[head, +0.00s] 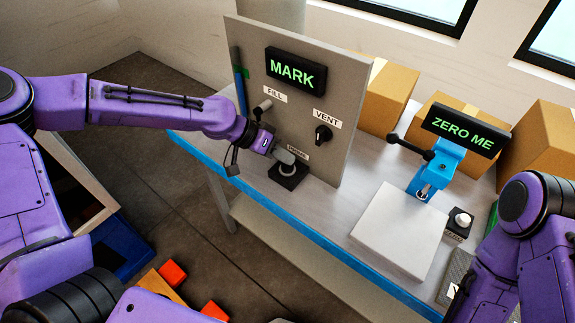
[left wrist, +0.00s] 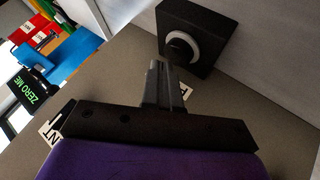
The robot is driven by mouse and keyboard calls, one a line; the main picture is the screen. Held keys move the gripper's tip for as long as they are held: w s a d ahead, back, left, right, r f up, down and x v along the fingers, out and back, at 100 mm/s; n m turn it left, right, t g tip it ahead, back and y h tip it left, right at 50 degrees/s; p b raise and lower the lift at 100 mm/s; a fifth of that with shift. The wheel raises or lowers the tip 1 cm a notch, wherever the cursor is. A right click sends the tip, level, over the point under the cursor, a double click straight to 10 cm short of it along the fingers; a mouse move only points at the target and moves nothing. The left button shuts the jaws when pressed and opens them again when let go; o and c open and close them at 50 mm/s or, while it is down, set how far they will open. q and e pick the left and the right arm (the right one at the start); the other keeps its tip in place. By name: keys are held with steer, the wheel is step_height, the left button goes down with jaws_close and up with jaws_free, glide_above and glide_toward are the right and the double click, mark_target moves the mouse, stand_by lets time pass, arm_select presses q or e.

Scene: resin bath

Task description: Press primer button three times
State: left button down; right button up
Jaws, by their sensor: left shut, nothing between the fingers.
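The primer button is a black block (head: 290,182) at the foot of the grey panel (head: 335,75), under a label my gripper partly covers. In the left wrist view its round dark button with a pale ring (left wrist: 182,46) shows on the block's face. My left gripper (head: 287,158) is shut and empty, with its fingertips just over the block in the head view. In the left wrist view the fingertips (left wrist: 166,72) point at the button and look close to it; I cannot tell whether they touch. My right arm shows at the right edge, its gripper out of view.
The panel carries a MARK display (head: 296,71), a FILL lever (head: 262,107) and a VENT knob (head: 323,134). To the right stand a white plate (head: 400,230), a blue press (head: 435,168), a ZERO ME display (head: 466,131) and a white-topped button (head: 461,220). Cardboard boxes (head: 388,95) line the back.

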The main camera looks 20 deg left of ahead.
mark_target(283, 164)
arm_select(q)
steer(key=shift+s+f+b, duration=0.1)
steer(key=shift+f+b, duration=0.35)
steer(key=shift+f, duration=0.35)
stand_by(0.6)
steer(key=shift+r, duration=0.1)
steer(key=shift+w+a+r+p, duration=0.1)
steer(key=shift+w+r+p, duration=0.1)
steer(key=shift+r+p, duration=0.4)
steer(key=shift+w+a+r+p, duration=0.1)
steer(key=shift+w+r+p, duration=0.05)
steer(key=shift+r+p, duration=0.35)
step_height(283, 164, up, 5)
steer(key=p, duration=0.5)
steer(key=shift+r, duration=0.15)
steer(key=shift+f, duration=0.2)
steer(key=shift+r, duration=0.1)
